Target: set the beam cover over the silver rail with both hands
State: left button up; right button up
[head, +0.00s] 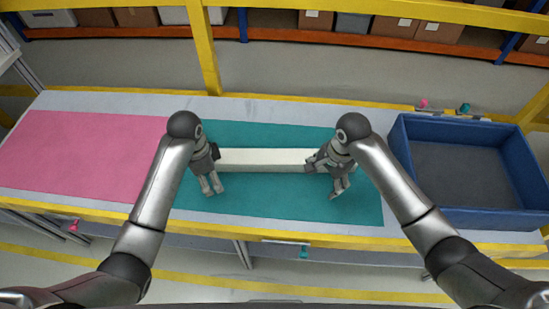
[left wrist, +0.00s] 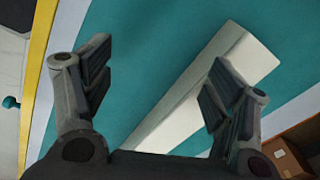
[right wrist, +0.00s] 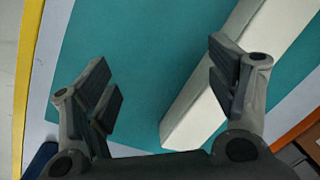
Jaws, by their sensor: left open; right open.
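A long cream-white bar, which looks like the beam cover (head: 265,160), lies left to right on the teal mat. It also shows in the left wrist view (left wrist: 192,108) and the right wrist view (right wrist: 195,122). My left gripper (head: 211,176) is open at its left end, and my right gripper (head: 326,180) is open at its right end. In each wrist view the right-hand finger overlaps the bar and the left-hand finger is over bare mat. Whether any finger touches the bar, I cannot tell. No silver rail shows apart from the bar; whether one is under it is hidden.
The pink mat (head: 80,155) on the left is bare. A blue bin (head: 460,216), seemingly empty, stands on the right end of the table. A yellow post (head: 205,50) rises behind the table. The teal mat (head: 280,203) in front of the bar is clear.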

pick_arm(q)
jog(key=w+r+m, duration=0.1)
jog(key=w+r, duration=0.1)
jog(key=w+a+r+m, duration=0.1)
jog(key=w+r, duration=0.1)
jog(key=w, duration=0.1)
jog(key=w+a+r+m+g, duration=0.1)
jog(key=w+r, duration=0.1)
jog(key=w, duration=0.1)
jog(key=shift+r+m, duration=0.1)
jog(key=shift+m, duration=0.3)
pick_arm(e)
jog(key=w+d+r+m, duration=0.2)
jog(key=w, duration=0.1)
jog(key=w+d+r+m, duration=0.2)
jog(key=w+m, duration=0.1)
jog(key=w+d+r+m+h, duration=0.1)
jog(key=w+d+r+m, duration=0.1)
jog(key=w, duration=0.1)
jog(key=shift+d+r+g, duration=0.15)
jog(key=shift+d+g, duration=0.15)
pick_arm(q)
jog(key=shift+w+r, duration=0.1)
jog(key=shift+r, duration=0.05)
pick_arm(e)
jog(key=shift+d+r+m, duration=0.15)
jog(key=shift+r+m, duration=0.05)
jog(key=shift+m, duration=0.2)
